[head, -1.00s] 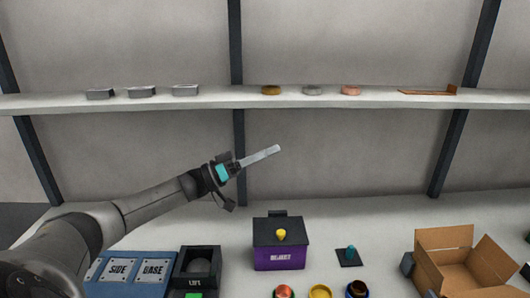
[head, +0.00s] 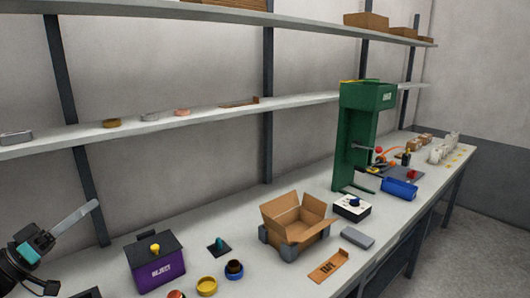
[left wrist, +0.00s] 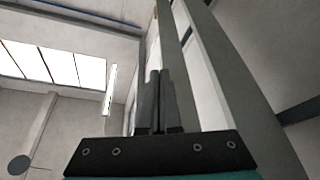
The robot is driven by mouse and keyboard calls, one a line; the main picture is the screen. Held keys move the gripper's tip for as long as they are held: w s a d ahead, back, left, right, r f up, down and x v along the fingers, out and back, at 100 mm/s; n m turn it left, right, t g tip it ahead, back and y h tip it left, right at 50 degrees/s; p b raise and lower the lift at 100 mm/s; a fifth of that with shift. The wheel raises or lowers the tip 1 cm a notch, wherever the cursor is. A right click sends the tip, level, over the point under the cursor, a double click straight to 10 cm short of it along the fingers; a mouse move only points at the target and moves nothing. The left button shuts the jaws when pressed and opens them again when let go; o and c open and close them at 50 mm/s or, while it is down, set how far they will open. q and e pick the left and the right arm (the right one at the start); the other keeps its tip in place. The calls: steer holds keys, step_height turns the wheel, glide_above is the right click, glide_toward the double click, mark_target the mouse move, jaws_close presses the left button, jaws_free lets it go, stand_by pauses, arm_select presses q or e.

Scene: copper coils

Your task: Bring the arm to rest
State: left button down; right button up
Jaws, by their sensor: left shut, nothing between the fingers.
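My left gripper (head: 88,209) is at the lower left of the head view, raised above the back of the bench. Its pale fingers are together and point up and right, with nothing between them. In the left wrist view the fingers of my left gripper (left wrist: 157,78) stand side by side against the ceiling and shelf undersides. My left arm is mostly cut off by the head view's edge. My right gripper is not in view.
A purple reject box (head: 160,275) stands right of the gripper. An open cardboard box (head: 297,229) and a green press (head: 354,140) stand farther right. A shelf (head: 200,119) with coils runs behind. Several small cups are at the bench front.

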arm_select(q)
steer(key=s+d+f+n+g+y, duration=0.1)
steer(key=d+f+n+y, duration=0.1)
steer(key=d+f+y, duration=0.5)
steer(key=d+f+n+g+y, duration=0.1)
steer(key=d+f+g+y, duration=0.15)
steer(key=d+f, duration=0.85)
steer(key=s+d+f+m+g+y, duration=0.1)
steer(key=s+f+g, duration=0.2)
steer(key=s, duration=0.6)
steer(key=s+d+f+m+g+y, duration=0.1)
steer(key=s+f+g+y, duration=0.2)
steer(key=s, duration=0.6)
steer(key=s+d+f+m+g, duration=0.1)
steer(key=s+f+g, duration=0.25)
steer(key=s, duration=0.55)
step_height(320, 180, down, 25)
steer(key=s+g+b, duration=0.2)
steer(key=b, duration=0.2)
steer(key=s+a+f+g+b, duration=0.1)
steer(key=s+a+f+b, duration=0.1)
steer(key=s+f, duration=1.3)
step_height(320, 180, down, 3)
steer(key=shift+s+a+r+b, duration=0.15)
steer(key=shift+r+b, duration=0.05)
steer(key=shift+b, duration=0.45)
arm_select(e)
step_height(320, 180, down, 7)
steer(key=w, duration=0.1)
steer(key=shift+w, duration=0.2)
